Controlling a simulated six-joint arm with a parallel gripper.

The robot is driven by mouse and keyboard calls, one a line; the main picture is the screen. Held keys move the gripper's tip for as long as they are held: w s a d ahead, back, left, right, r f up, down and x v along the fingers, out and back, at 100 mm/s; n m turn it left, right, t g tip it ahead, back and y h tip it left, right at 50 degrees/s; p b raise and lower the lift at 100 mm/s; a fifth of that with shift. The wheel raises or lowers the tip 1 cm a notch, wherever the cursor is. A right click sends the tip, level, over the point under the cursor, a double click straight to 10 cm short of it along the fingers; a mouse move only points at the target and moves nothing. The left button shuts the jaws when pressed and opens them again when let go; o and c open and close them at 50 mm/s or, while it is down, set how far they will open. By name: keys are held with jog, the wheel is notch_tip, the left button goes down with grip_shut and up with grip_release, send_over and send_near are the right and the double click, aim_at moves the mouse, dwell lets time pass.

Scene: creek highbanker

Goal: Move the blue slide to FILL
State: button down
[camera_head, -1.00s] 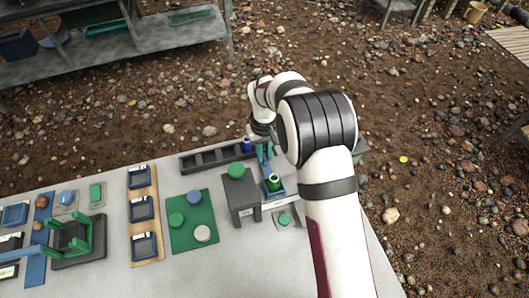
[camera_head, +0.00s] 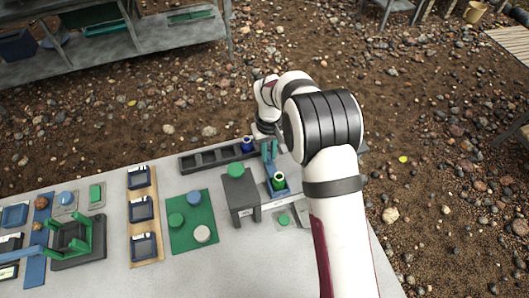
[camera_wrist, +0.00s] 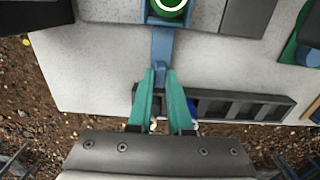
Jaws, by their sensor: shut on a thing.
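The blue slide (camera_head: 287,190) is at the right part of the bench, beside a grey box with a green knob (camera_head: 236,170). A green cylinder (camera_head: 279,181) sits upright in the slide's tray. My gripper (camera_head: 269,151) is at the slide's far end. In the wrist view, the teal fingers of my gripper (camera_wrist: 160,76) are closed on the narrow handle of the blue slide (camera_wrist: 162,45). The cylinder's round green top with a white ring shows at the top edge there. I cannot read a FILL marking.
A dark slotted rack (camera_head: 205,158) holding a dark blue vial (camera_head: 247,144) lies just left of my gripper. A green mat (camera_head: 190,237) with several round pieces is further left. A small pad with a green button (camera_head: 284,220) sits in front of the slide.

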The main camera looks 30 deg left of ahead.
jog(key=shift+w+d, duration=2.7)
jog(key=shift+w, duration=0.05)
jog(key=c, duration=0.9)
grip_release()
jog(key=shift+r, duration=3.5)
